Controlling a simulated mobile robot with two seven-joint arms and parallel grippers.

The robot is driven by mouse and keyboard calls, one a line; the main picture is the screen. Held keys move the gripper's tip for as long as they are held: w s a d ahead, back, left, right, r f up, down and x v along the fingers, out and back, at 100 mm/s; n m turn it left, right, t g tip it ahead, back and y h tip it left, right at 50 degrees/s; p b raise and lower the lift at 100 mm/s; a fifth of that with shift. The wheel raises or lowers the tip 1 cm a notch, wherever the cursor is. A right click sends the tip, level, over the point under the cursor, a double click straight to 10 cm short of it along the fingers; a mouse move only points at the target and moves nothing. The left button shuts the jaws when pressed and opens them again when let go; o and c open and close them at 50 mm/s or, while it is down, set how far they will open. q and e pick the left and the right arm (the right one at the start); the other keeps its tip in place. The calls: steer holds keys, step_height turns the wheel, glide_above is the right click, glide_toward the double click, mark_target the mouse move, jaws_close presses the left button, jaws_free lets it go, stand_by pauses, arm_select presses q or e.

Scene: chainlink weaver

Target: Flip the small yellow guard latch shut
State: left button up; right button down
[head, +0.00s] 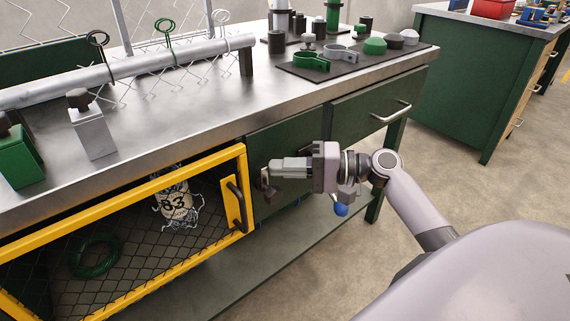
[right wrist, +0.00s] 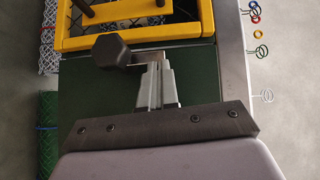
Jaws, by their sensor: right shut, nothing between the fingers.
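The yellow guard (head: 195,157) is a framed mesh door across the cabinet opening, with a dark handle (head: 237,206) at its right side. Beside its right edge is a small latch (head: 267,188) on the green panel. It looks dark and metallic rather than yellow. In the right wrist view the latch's dark knob (right wrist: 110,50) and short metal bar (right wrist: 147,58) lie along the frame's edge. My right gripper (head: 272,171) is shut and empty, its fingertips (right wrist: 153,66) at the bar. Whether they touch it is unclear. My left gripper is out of view.
The steel bench top (head: 200,115) overhangs the guard. Above the gripper is a green drawer with a metal handle (head: 391,112). A lower shelf (head: 270,250) runs below. Behind the mesh are a labelled roll (head: 177,205) and a green coil (head: 96,255). Floor at right is open.

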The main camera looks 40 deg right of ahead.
steer(key=shift+a+r+p, duration=0.1)
steer(key=shift+r+p, duration=0.05)
steer(key=shift+p, duration=0.25)
steer(key=a+n+h+p, duration=0.1)
steer(key=p, duration=0.2)
steer(key=r+n+g+h+p, duration=0.1)
steer(key=p, duration=0.2)
steer(key=shift+s+a+r, duration=0.15)
steer(key=shift+a+r, duration=0.15)
steer(key=shift+a, duration=0.05)
steer(key=a+n+h+p, duration=0.1)
steer(key=h+p, duration=0.1)
steer(key=p, duration=0.1)
steer(key=shift+n+g+p, duration=0.3)
steer(key=shift+g+p, duration=0.1)
steer(key=shift+a+f+p, duration=0.15)
steer(key=shift+p, duration=0.2)
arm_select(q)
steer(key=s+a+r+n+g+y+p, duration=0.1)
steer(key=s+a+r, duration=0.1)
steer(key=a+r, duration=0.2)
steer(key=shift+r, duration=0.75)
arm_select(e)
steer(key=shift+a+f, duration=0.25)
steer(key=shift+a, duration=0.15)
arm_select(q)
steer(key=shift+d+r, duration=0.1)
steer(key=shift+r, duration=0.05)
